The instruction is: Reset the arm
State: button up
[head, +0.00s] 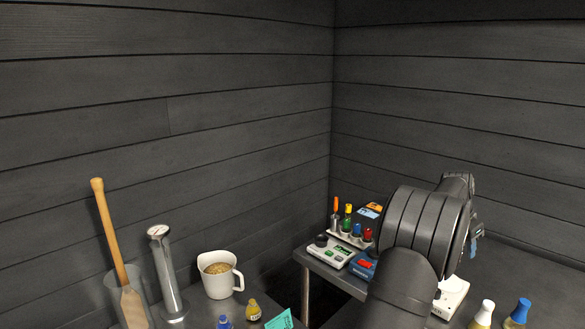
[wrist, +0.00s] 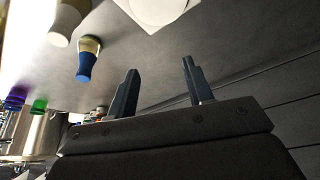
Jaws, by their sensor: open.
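My gripper (wrist: 160,65) shows in the wrist view with its two dark fingers apart and nothing between them. A grey surface lies beyond the fingers. In the head view my dark arm rises at the right, in front of a grey table (head: 316,265). My gripper is mostly hidden behind the arm links there.
At left are a jug (head: 219,275), a metal cylinder (head: 168,270) and a wooden paddle (head: 110,235). Dark plank walls (head: 230,110) stand behind.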

notch_tip(320, 180, up, 6)
send_over(489, 304)
jog(key=w+d, duration=0.2)
jog(key=w, duration=0.2)
jog(key=s+f, duration=0.2)
jog(key=s, duration=0.5)
jog(key=s+f, duration=0.3)
jog(key=s, duration=0.5)
jog(key=w+f, duration=0.2)
jog(key=w, duration=0.1)
jog(key=w+a+f, duration=0.1)
jog(key=w+f, duration=0.1)
jog(key=w, duration=0.2)
jog(key=w+f, duration=0.2)
jog(key=w, duration=0.1)
jog(key=shift+w+a, duration=0.3)
jog(key=f, duration=0.4)
jog(key=shift+w+f, duration=0.3)
jog(key=shift+f, duration=0.1)
jog(key=v, duration=0.8)
jog(key=shift+r, duration=0.2)
